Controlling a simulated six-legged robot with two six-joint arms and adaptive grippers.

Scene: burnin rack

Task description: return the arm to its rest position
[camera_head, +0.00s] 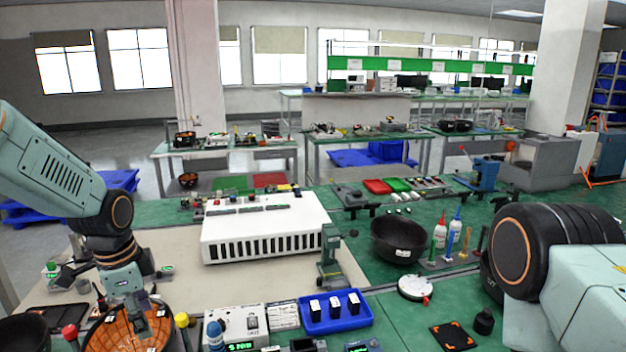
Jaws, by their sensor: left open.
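My left arm comes in from the left and bends down at a black joint. My left gripper (138,318) points down, open, low over an orange-brown round tray (105,335) at the lower left. I see nothing held in it. Whether its fingertips touch the tray I cannot tell. My right arm shows at the right edge as a large black joint and a pale green link. Its gripper is not in view.
A white slotted rack box (265,235) stands mid-bench, with a small green press (330,262) beside it. A blue tray (335,318) holds black-and-white blocks. A black bowl (398,240), bottles and a white round device (415,287) stand right. The beige mat (185,280) has bare room.

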